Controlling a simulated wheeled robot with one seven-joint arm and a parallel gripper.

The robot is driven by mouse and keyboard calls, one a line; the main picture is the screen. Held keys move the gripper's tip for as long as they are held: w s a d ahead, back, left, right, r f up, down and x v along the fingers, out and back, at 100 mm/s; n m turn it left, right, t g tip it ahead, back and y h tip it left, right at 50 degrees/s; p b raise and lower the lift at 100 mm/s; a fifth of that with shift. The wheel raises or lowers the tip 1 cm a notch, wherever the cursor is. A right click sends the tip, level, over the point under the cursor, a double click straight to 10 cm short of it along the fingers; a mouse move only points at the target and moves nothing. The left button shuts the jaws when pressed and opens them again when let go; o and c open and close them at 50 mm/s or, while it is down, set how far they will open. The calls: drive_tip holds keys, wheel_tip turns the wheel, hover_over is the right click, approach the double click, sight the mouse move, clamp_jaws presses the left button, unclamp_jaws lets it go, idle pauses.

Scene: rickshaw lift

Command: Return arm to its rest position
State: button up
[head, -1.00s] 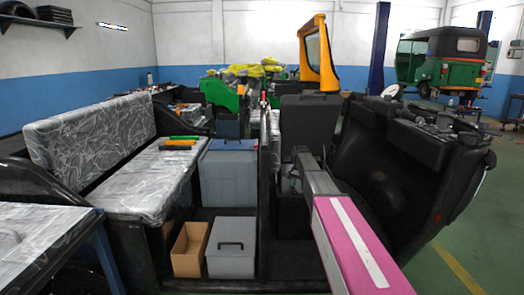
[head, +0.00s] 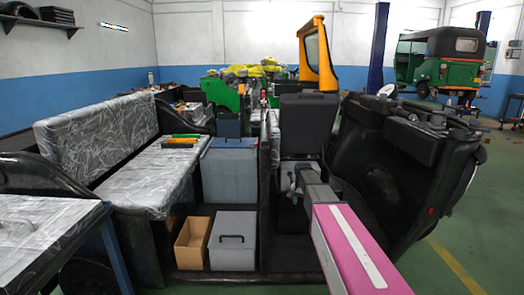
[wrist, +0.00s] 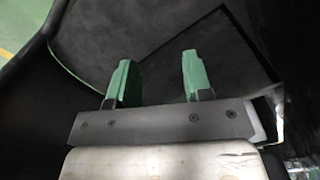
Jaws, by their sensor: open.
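My arm (head: 352,252), with a pink link, reaches from the bottom right of the head view into the front footwell of the black rickshaw body. Its far end is low, beside the black driver's seat (head: 308,122). In the wrist view my gripper (wrist: 154,82) has two green fingers standing well apart with nothing between them. Dark panels fill the view beyond the fingers. In the head view the fingertips are too small to make out.
The black front panel (head: 385,170) stands close right of my arm. To the left are a grey box with a handle (head: 232,242), a cardboard box (head: 192,243), a blue-lidded bin (head: 228,170) and a plastic-wrapped bench (head: 147,185). Green floor (head: 460,235) is open at right.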

drive_tip(key=s+f+n, duration=0.3)
drive_tip(key=s, duration=1.2)
drive_tip(key=s+f+n, duration=0.3)
drive_tip(key=s, duration=1.2)
drive_tip(key=shift+s+f, duration=0.2)
